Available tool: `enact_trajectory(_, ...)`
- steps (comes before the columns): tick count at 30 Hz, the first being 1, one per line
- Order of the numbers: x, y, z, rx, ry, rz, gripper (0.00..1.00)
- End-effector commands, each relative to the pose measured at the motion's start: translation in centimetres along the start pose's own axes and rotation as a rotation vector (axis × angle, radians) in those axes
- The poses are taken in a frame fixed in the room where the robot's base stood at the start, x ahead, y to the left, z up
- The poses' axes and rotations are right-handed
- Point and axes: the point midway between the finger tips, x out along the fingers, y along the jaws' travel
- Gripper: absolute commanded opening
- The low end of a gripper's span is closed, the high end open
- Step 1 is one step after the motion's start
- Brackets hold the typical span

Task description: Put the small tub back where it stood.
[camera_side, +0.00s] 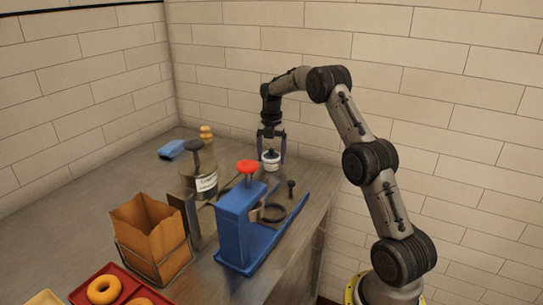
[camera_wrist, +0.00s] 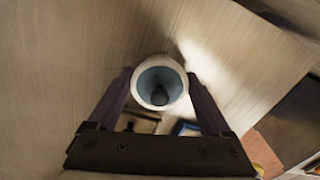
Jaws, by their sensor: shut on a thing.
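My gripper (camera_side: 271,152) points down with one finger on each side of the tub. In the wrist view my gripper (camera_wrist: 161,98) is shut on the tub. I cannot tell whether the tub's base touches the counter.
A blue press (camera_side: 233,225) with a red knob stands nearer the camera. A labelled kettle-like pot (camera_side: 200,172), a blue cloth or sponge (camera_side: 171,149) and a paper bag (camera_side: 150,232) are to the left. A red tray (camera_side: 78,293) holds bagels. The counter's right edge is close to the tub.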

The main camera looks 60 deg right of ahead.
Motion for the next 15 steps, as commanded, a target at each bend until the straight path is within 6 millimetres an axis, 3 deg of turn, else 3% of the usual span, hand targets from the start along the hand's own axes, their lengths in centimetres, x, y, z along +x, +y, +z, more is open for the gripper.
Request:
enact_trajectory(10,0.21,0.02,0.02,0.000,-0.002,0.001,0.23)
enact_trajectory(11,0.27,0.01,0.02,0.000,-0.001,0.001,0.85)
enact_trajectory(13,0.24,0.02,0.02,0.000,-0.002,0.001,0.97)
enact_trajectory(15,0.24,0.01,0.02,0.000,-0.001,0.001,1.00)
